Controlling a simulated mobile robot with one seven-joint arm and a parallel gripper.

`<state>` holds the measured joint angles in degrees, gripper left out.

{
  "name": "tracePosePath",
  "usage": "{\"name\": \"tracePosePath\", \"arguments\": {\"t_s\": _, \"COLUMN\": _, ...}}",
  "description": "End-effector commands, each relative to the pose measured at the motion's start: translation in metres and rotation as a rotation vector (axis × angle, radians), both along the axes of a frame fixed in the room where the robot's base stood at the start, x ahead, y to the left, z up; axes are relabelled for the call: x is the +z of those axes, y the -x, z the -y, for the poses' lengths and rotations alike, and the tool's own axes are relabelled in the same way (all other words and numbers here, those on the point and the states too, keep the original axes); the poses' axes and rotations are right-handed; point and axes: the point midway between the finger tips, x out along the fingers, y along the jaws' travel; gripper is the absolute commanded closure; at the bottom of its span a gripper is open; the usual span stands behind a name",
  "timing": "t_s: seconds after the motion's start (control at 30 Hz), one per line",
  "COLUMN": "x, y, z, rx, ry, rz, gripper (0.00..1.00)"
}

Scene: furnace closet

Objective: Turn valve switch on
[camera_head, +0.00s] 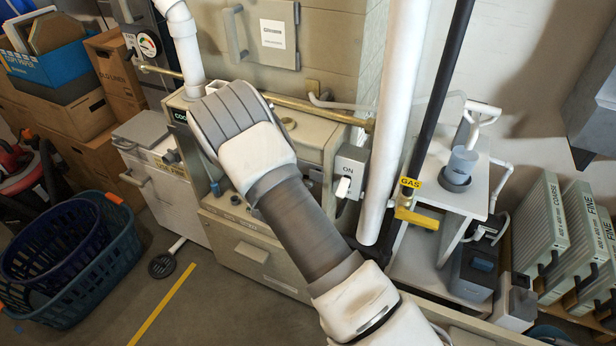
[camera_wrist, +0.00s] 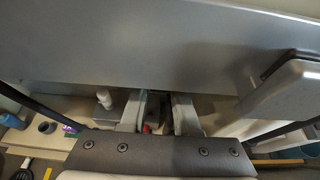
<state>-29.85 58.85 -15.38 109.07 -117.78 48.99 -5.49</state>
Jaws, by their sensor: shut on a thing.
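My gripper (camera_head: 228,118) is over the beige furnace cabinet in the head view, and its own housing hides its fingertips there. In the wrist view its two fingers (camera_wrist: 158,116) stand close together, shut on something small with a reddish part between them. What it is exactly I cannot tell. A grey box with a white switch (camera_head: 343,187), marked ON, is to the right of my arm. Farther right, a yellow valve handle (camera_head: 417,219) sits on the black pipe below a GAS label (camera_head: 411,182). My gripper is apart from both.
A grey wall panel with a handle (camera_head: 277,35) is above my gripper; a large grey surface (camera_wrist: 140,45) fills the wrist view's upper part. White pipe (camera_head: 396,120) and brass pipe (camera_head: 330,114) run close by. Baskets (camera_head: 62,255) stand at left, filters (camera_head: 535,240) at right.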

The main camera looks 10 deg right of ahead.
Motion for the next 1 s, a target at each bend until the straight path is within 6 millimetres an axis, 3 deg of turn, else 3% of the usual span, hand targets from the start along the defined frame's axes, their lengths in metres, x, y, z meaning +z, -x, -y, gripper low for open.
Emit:
{"name": "tracePosePath", "arguments": {"t_s": 0.13, "x": -0.001, "y": 0.001, "z": -0.001, "rx": 0.000, "ry": -0.001, "rz": -0.003, "gripper": 1.00}}
{"name": "tracePosePath", "arguments": {"t_s": 0.17, "x": -0.001, "y": 0.001, "z": -0.001, "rx": 0.000, "ry": -0.001, "rz": -0.003, "gripper": 0.67}}
{"name": "tracePosePath", "arguments": {"t_s": 0.3, "x": -0.001, "y": 0.001, "z": 0.000, "rx": 0.000, "ry": 0.000, "rz": -0.002, "gripper": 0.41}}
{"name": "tracePosePath", "arguments": {"t_s": 0.73, "x": 0.004, "y": 0.007, "z": -0.006, "rx": 0.002, "ry": -0.001, "rz": 0.000, "gripper": 0.40}}
{"name": "tracePosePath", "arguments": {"t_s": 1.0, "x": 0.028, "y": 0.049, "z": -0.038, "rx": 0.005, "ry": -0.001, "rz": -0.001, "gripper": 0.40}}
